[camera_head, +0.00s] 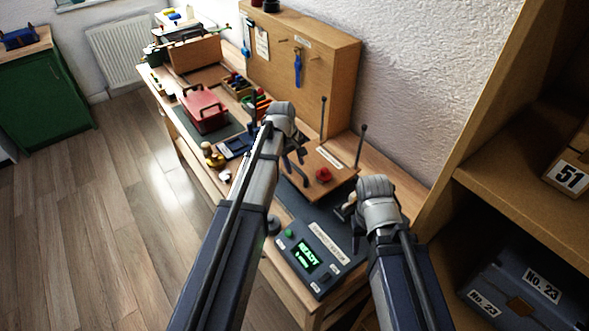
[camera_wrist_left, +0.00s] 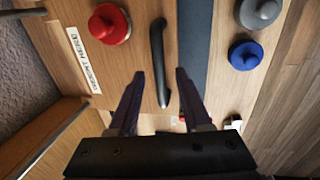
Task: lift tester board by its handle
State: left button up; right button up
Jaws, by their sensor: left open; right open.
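The tester board, a wooden panel (camera_head: 338,187) with a red knob (camera_head: 322,174), lies on the workbench beyond the dark console. In the left wrist view the panel (camera_wrist_left: 132,52) carries the red knob (camera_wrist_left: 109,24), a printed label (camera_wrist_left: 84,60) and a black bar handle (camera_wrist_left: 157,58). My left gripper (camera_head: 298,172) is open above the panel. In the wrist view its fingers (camera_wrist_left: 160,74) appear one on each side of the handle's near end; I cannot tell the remaining depth. My right gripper (camera_head: 348,207) is open and empty near the panel's right side.
A dark console (camera_head: 308,252) with a green READY screen stands at the bench's near end. Two thin upright rods (camera_head: 360,147) rise behind the panel. A blue knob (camera_wrist_left: 245,55) and a grey knob (camera_wrist_left: 260,12) stand right of the handle. A shelf (camera_head: 510,208) is close on the right.

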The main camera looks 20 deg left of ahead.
pick_arm(q)
grip_shut()
dwell(0.4)
dwell(1.1)
